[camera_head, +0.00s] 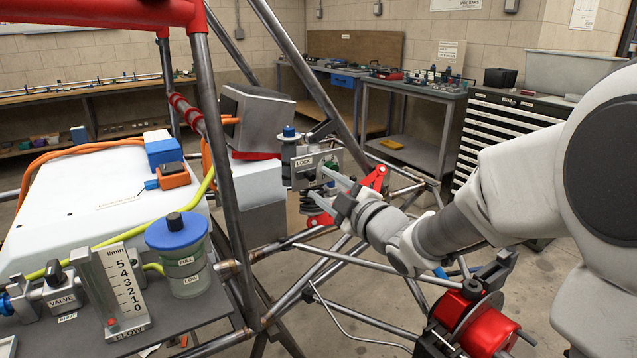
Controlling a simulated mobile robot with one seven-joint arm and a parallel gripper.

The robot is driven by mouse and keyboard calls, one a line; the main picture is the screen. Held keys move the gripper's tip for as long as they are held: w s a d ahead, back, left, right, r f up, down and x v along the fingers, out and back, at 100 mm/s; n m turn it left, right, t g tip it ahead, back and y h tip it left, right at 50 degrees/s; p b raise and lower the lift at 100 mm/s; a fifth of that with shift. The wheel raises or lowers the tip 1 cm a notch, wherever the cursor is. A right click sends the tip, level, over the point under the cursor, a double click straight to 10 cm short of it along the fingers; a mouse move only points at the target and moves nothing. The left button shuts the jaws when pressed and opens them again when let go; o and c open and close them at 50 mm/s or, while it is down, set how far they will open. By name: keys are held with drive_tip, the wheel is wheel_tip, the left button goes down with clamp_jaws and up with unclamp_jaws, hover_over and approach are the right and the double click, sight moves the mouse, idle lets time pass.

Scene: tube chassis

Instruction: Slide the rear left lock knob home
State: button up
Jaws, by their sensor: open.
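A grey metal plate (306,168) with a label that seems to read "LOCK" stands at the chassis tubes in the middle of the view. A small dark green knob (331,165) shows at the plate's right part, partly hidden behind a finger. I cannot tell for sure that it is the rear left lock knob, nor how far it is slid. The fingers are close to the knob. I cannot tell whether they touch it.
Red brackets (376,178) and a coil spring (310,203) sit close around my gripper. A steel chassis tube (225,170) rises to the left. A blue-lidded canister (188,262) and a flow meter (112,290) stand on a shelf at front left. A red motor-like part (478,322) lies below my arm.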

sight(313, 179)
drive_tip(key=shift+x, duration=1.9)
clamp_jaws()
